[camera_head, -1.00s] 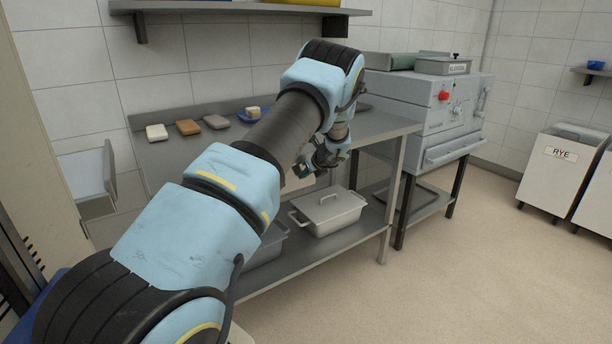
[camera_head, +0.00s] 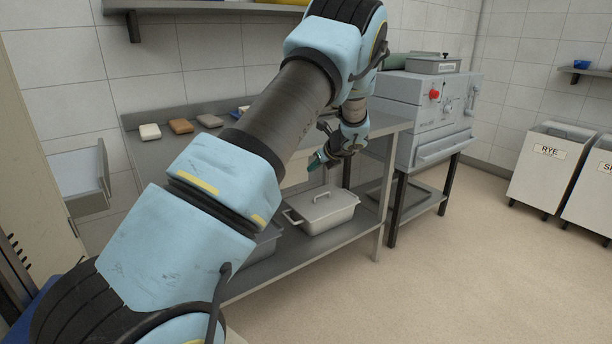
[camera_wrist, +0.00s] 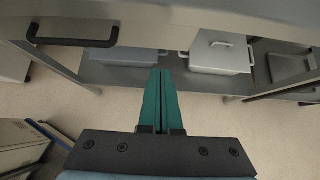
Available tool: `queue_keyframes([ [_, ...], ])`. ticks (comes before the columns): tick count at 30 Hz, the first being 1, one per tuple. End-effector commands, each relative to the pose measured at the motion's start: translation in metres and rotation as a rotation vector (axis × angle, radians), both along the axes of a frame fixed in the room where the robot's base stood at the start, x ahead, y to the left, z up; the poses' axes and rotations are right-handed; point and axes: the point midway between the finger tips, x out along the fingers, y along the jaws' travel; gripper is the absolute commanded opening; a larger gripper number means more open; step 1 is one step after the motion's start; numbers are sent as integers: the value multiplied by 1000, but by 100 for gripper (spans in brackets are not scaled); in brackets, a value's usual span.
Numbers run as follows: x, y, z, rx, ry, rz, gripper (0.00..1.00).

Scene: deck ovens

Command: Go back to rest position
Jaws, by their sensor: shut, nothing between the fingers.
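My gripper (camera_head: 318,161) hangs in front of the steel table's edge in the head view, above the height of the lower shelf. In the wrist view, its two green fingers (camera_wrist: 161,72) lie side by side, shut with nothing between them. The fingers point toward the table's lower shelf. My arm crosses the head view from lower left to upper middle and hides part of the tabletop.
A steel table (camera_head: 385,125) carries several small blocks (camera_head: 181,126). Its lower shelf holds a lidded pan (camera_head: 322,212). A grey oven (camera_head: 425,110) stands right of it, with a RYE bin (camera_head: 548,165) farther right. The floor (camera_head: 430,290) in front is clear.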

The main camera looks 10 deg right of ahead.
Motion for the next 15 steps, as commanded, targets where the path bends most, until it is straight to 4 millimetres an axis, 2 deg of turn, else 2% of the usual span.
queue_keyframes([
  [5,-13,-6,12,-2,0,1,0],
  [8,-18,5,18,-38,6,48,0],
  [11,-32,39,25,-156,23,201,0],
  [14,-64,91,35,-349,41,470,0],
  [15,-80,112,40,-437,44,598,0],
])
